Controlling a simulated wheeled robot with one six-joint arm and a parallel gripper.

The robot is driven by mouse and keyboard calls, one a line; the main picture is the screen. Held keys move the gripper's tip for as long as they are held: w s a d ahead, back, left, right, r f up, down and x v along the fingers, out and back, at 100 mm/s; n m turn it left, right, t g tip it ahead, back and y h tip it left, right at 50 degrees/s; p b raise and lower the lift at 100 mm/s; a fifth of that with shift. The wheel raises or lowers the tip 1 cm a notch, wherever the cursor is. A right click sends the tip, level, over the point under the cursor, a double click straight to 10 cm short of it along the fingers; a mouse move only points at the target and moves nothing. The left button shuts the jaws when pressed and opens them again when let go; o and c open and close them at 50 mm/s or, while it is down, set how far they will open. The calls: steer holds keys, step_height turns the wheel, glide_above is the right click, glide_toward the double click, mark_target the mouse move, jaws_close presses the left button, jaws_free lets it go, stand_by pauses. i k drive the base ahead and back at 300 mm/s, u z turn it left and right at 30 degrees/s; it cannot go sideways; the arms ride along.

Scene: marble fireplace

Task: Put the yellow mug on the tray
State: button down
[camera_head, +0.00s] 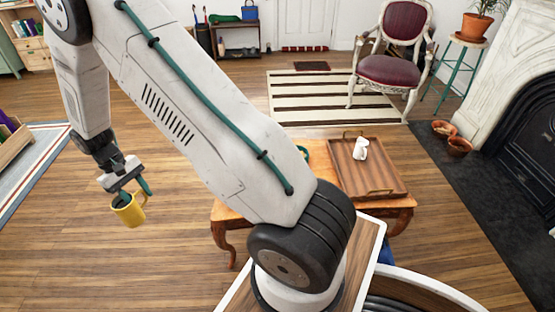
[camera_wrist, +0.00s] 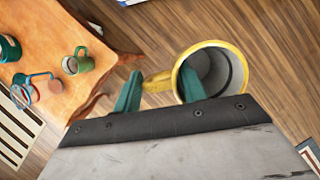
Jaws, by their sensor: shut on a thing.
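The yellow mug (camera_head: 132,212) hangs in my gripper (camera_head: 133,192), over the floor left of the table. In the wrist view, the mug (camera_wrist: 238,68) shows its open, grey inside. My gripper (camera_wrist: 160,90) is shut on its handle side; one finger overlaps the mug's opening and the other is beyond the handle. The wooden tray (camera_head: 385,172) lies on the right part of the orange wooden table (camera_head: 400,201). A white mug (camera_head: 360,149) stands on the tray, towards its back. The tray cannot be made out in the wrist view.
My arm hides much of the table's left part. The wrist view shows a green mug (camera_wrist: 78,64), a teal mug (camera_wrist: 9,47) and small items on the table. The tray's front and right are bare. A red chair (camera_head: 390,70) and the fireplace (camera_head: 510,90) stand beyond.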

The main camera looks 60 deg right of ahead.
mark_target(362, 186)
steer(key=i, duration=0.75)
steer(key=z, duration=2.15)
